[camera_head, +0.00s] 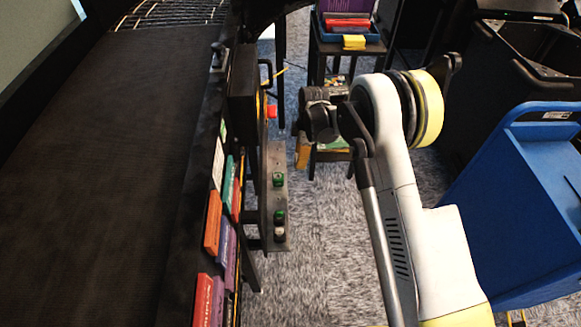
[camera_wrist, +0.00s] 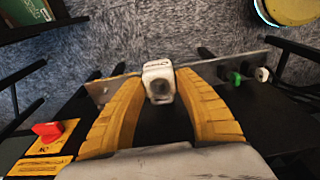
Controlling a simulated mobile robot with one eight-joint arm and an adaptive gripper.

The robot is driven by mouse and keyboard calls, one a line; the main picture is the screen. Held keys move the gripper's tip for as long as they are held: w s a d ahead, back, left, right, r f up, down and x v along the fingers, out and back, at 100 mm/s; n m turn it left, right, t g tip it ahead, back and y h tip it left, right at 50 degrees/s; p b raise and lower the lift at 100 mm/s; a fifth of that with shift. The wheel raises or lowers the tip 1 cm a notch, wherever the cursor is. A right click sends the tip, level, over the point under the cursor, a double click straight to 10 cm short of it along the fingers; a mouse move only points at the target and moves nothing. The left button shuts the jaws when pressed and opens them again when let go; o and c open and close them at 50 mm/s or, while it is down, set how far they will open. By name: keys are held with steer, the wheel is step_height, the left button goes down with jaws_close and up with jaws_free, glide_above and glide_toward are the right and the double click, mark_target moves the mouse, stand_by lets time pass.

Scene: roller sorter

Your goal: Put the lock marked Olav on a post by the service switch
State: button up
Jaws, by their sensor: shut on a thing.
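My gripper (camera_wrist: 158,80) has its two yellow fingers closed around a white lock (camera_wrist: 159,90) in the wrist view. The lock has small dark lettering on its top face that I cannot read surely, and a dark round spot facing the camera. The service switch (camera_wrist: 47,130) is a red knob on a yellow plate, to the left of the gripper. In the head view the red switch (camera_head: 271,111) shows on the conveyor's side, and one yellow finger of my gripper (camera_head: 302,152) shows below the wrist. The lock is hidden there. I cannot make out a post clearly.
A grey control panel (camera_head: 277,215) with green and white buttons stands out from the conveyor (camera_head: 100,140). Coloured books (camera_head: 213,220) line its side. A small table (camera_head: 345,50) with a tray is behind.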

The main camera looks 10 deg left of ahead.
steer(key=shift+w+d+r, duration=0.25)
steer(key=shift+w+r, duration=0.1)
steer(key=shift+r, duration=0.2)
steer(key=shift+r+p, duration=0.95)
steer(key=shift+r, duration=1)
